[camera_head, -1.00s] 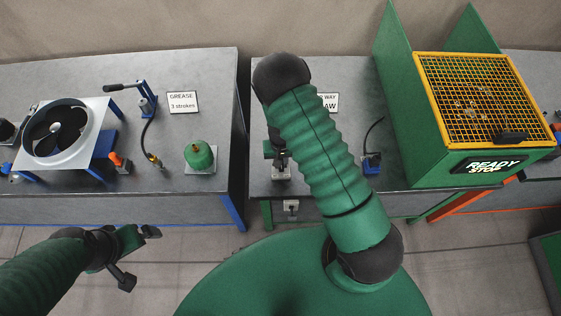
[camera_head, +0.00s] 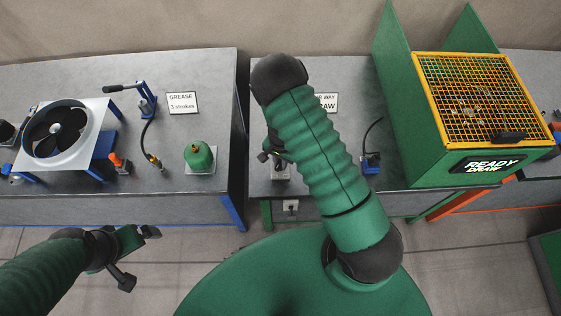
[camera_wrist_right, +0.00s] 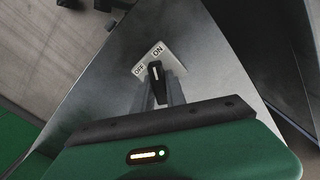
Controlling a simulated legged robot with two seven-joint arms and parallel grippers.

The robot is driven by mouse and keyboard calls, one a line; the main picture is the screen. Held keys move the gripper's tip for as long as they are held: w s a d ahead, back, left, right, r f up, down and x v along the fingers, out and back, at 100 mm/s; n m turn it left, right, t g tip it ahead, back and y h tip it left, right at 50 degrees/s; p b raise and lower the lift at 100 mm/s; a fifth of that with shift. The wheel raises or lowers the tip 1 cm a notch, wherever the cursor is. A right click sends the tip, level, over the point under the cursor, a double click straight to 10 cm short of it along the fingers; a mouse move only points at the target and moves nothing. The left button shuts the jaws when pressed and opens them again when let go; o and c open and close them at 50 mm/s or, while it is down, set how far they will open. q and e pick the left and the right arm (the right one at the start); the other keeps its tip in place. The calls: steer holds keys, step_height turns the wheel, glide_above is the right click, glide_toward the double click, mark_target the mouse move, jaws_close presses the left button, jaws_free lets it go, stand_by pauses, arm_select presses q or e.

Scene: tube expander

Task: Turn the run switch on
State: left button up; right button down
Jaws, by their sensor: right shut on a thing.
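The run switch is a black lever (camera_wrist_right: 155,78) with a white mark, in front of a white plate (camera_wrist_right: 149,60) lettered OFF and ON. The lever's tip points toward the ON side. My right gripper (camera_wrist_right: 163,96) is shut on the lever. In the head view, my right gripper (camera_head: 271,156) is partly behind my arm, over a small grey block (camera_head: 280,183) on the middle bench. The display (camera_head: 488,164) on the green machine reads READY DRAW. My left gripper (camera_head: 139,257) is open and empty in front of the left bench.
A green caged machine (camera_head: 408,150) with a yellow mesh stands right of my arm. A small blue fixture (camera_head: 371,163) with a black cable sits between them. A sign (camera_head: 329,103) is partly covered by my arm. The left bench (camera_head: 210,80) holds a fan and grease gear.

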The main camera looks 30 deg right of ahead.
mark_target(280, 161)
stand_by(0.3)
steer(key=c, duration=1.4)
jaws_free()
steer(key=shift+w, duration=0.1)
steer(key=shift+o, duration=0.2)
step_height(280, 161, up, 17)
steer(key=shift+f, duration=0.15)
